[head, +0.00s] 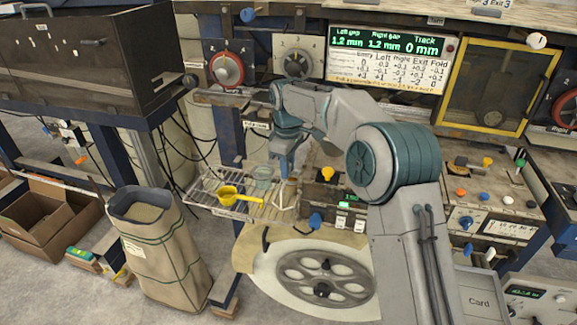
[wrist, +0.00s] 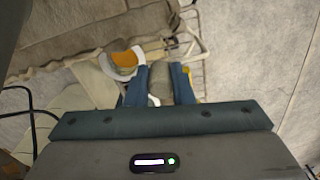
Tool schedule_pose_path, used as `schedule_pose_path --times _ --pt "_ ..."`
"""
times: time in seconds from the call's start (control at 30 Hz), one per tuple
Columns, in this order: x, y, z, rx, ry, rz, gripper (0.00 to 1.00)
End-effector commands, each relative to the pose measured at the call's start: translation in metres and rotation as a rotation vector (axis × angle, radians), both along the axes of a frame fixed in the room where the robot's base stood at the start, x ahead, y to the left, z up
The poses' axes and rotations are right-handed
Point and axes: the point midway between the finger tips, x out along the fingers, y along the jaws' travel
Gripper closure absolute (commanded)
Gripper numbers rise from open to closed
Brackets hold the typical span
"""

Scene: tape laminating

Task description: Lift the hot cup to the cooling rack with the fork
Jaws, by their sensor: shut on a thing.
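My gripper (head: 287,165) points down beside the right end of the wire cooling rack (head: 203,198). In the wrist view its blue fingers (wrist: 160,84) are shut on a grey handle, which I take to be the fork's (wrist: 159,88). A round, pale-rimmed cup with an orange inside (wrist: 124,60) shows just beyond the fingers, up and left of the handle. Whether the fork touches or carries the cup is not clear. The fork's far end is hard to make out. I cannot pick out the cup for sure in the head view.
A yellow ladle (head: 229,195) and a clear greenish dish (head: 262,178) are on or at the rack. A tall sack (head: 152,240) stands left below it. A round plate with holes (head: 323,279) lies in front. A control panel (head: 388,52) is behind my arm.

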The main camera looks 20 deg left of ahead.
Motion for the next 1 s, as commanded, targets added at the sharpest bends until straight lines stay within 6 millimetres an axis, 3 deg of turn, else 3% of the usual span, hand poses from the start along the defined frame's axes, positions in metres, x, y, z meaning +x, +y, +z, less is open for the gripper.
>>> schedule_pose_path --times 1.0 --pt "-0.051 0.001 -0.001 0.001 -0.001 0.0 1.0"
